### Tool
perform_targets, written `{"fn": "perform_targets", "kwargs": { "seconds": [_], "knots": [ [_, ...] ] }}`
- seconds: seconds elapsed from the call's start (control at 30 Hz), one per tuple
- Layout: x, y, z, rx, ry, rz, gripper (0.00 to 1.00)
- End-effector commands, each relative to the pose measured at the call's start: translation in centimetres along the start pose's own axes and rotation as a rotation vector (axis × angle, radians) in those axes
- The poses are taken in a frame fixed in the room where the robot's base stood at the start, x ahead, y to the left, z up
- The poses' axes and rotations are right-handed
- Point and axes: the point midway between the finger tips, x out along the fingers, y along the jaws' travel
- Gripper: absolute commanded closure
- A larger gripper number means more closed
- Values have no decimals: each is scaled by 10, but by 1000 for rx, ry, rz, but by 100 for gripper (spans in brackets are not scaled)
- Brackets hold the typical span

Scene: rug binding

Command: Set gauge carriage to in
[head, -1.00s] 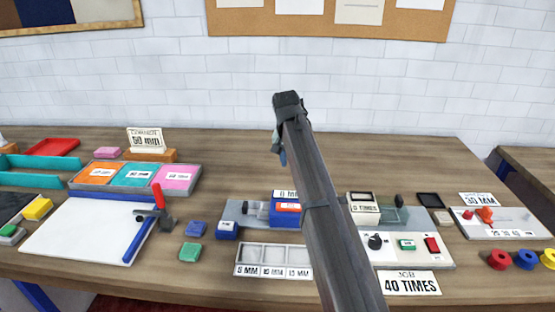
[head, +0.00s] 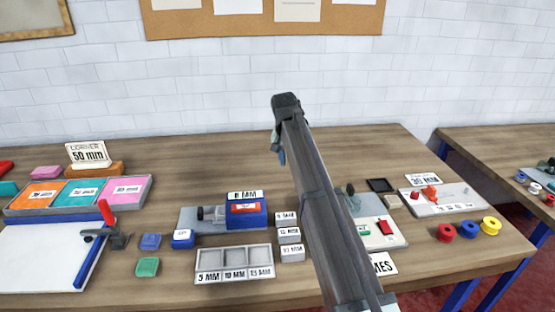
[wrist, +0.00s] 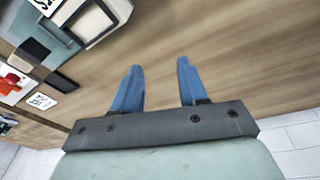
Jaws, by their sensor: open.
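What looks like the gauge is a white plate (head: 455,206) with a scale, at the right of the table in the head view. A red carriage-like piece (head: 430,192) sits on it, and a sign reading 30 MM (head: 422,180) stands behind. Its marks are too small to read. In the wrist view a red part (wrist: 14,80) shows at the left edge. My gripper (wrist: 158,75) is open and empty, with two blue fingers apart over bare wood. In the head view my arm rises mid-picture and mostly hides the gripper; the gripper is well left of the gauge.
A blue machine (head: 245,214) and a three-slot tray (head: 234,276) stand left of my arm. The table's back strip is clear.

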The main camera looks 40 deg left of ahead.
Motion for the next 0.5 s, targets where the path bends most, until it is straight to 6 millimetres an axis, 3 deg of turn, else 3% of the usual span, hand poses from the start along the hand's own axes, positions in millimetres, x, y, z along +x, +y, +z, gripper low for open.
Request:
{"fn": "perform_targets", "kwargs": {
  "seconds": [0.2,0.5],
  "knots": [
    [3,17,-7,20,-2,4,57],
    [4,21,-8,25,-2,5,57]
  ]
}}
